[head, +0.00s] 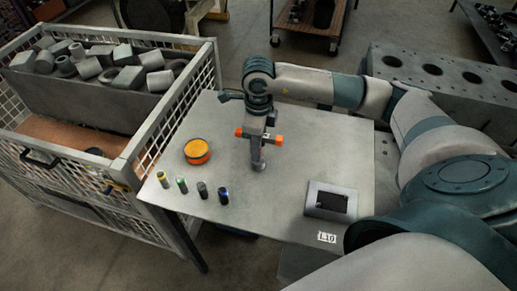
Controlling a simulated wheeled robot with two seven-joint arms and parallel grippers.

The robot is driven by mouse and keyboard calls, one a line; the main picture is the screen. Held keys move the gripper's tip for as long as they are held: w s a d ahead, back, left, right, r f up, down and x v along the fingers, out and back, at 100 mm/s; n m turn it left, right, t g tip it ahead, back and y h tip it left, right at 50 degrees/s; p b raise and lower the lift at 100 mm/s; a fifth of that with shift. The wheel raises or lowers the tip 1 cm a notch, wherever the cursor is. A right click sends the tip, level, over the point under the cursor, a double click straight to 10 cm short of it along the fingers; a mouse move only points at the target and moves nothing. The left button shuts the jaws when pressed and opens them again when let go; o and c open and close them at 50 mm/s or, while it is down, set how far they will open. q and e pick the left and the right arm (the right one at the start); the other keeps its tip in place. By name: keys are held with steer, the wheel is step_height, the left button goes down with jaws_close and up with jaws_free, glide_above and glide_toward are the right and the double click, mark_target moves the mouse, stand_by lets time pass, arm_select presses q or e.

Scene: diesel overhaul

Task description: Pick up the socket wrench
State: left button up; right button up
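My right gripper (259,134) is over the middle of the grey table (300,185), pointing down, with an orange part on either side. A grey, narrow piece with a rounded end (258,160) shows just below it. This may be the socket wrench or part of the gripper; I cannot tell which. The gripper hides what lies directly beneath it, and I cannot tell whether its fingers are apart or closed. My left gripper is not in view.
A grey box with a dark top (331,201) is at the front right. A mesh crate (136,150) adjoins the left edge. An engine block (440,75) stands behind right.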

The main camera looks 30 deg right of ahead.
jaws_close()
steer(key=shift+r, duration=0.15)
stand_by(0.4)
steer(key=shift+w+r+b, duration=0.1)
steer(key=shift+r+b, duration=0.4)
steer(key=shift+b, duration=0.15)
steer(key=r, duration=0.1)
steer(key=r+b, duration=0.1)
steer(key=s+r+b, duration=0.1)
steer(key=shift+d, duration=0.25)
steer(key=s+d+r+b, duration=0.4)
steer(key=s+r+b, duration=0.1)
steer(key=s, duration=0.4)
steer(key=shift+s+d+r, duration=0.25)
steer(key=shift+s+r, duration=0.15)
steer(key=shift+r, duration=0.5)
